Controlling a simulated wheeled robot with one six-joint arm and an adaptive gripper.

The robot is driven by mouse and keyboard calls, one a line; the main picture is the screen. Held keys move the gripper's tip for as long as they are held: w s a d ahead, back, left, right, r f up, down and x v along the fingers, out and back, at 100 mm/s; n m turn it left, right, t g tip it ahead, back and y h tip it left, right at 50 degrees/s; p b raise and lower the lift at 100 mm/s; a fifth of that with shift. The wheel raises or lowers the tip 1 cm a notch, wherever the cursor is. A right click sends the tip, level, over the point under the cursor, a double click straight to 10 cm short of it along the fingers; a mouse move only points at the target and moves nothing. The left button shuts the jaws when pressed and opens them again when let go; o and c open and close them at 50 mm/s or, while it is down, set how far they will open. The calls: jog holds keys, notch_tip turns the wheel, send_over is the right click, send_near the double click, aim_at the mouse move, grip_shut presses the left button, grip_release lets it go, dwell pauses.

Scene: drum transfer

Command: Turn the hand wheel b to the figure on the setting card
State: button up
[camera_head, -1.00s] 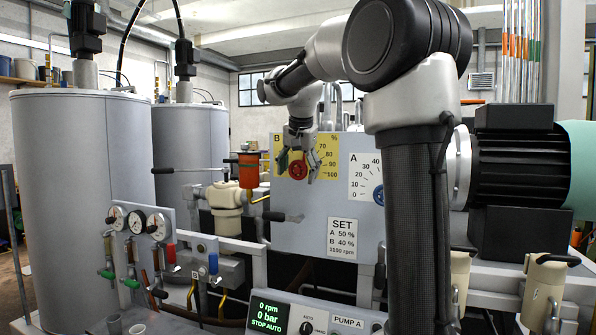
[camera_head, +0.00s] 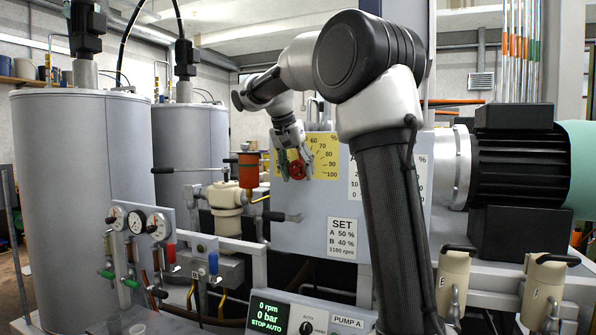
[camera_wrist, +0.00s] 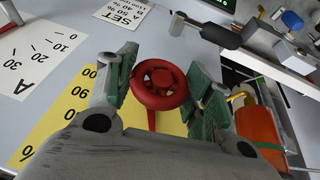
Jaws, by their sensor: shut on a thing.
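Hand wheel b is red (camera_head: 297,170) and sits on the yellow B scale (camera_head: 326,150) of the grey panel. In the wrist view the wheel (camera_wrist: 158,84) lies between the green-padded fingers. My gripper (camera_head: 296,167) is shut on it, reaching in from the upper left. A red pointer (camera_wrist: 151,119) runs from the wheel toward my gripper's palm, upward on the panel. Its tip and the figure there are hidden. Figures 60 to 100 show at the scale's right; the lower ones are covered. The setting card (camera_head: 342,237) reads A 50 %, B 40 %.
The A scale (camera_wrist: 30,52) shows beside the B scale; my arm hides much of it in the head view. The display (camera_head: 268,314) reads 0 rpm, 0 bar, STOP AUTO.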

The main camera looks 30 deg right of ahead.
jog(key=o, duration=1)
jog(key=shift+o, duration=0.2)
jog(key=v, duration=1.2)
jog(key=s+a+f+n+t+y, duration=0.1)
jog(key=s+f+n, duration=0.4)
jog(key=s+f, duration=0.8)
jog(key=s+a+f+n+t+y, duration=0.1)
jog(key=s+f+n, duration=0.4)
jog(key=s+f, duration=0.9)
jog(key=shift+s+a+t+y, duration=0.3)
jog(key=shift+s+a+y, duration=0.15)
jog(key=shift+s+y, duration=0.65)
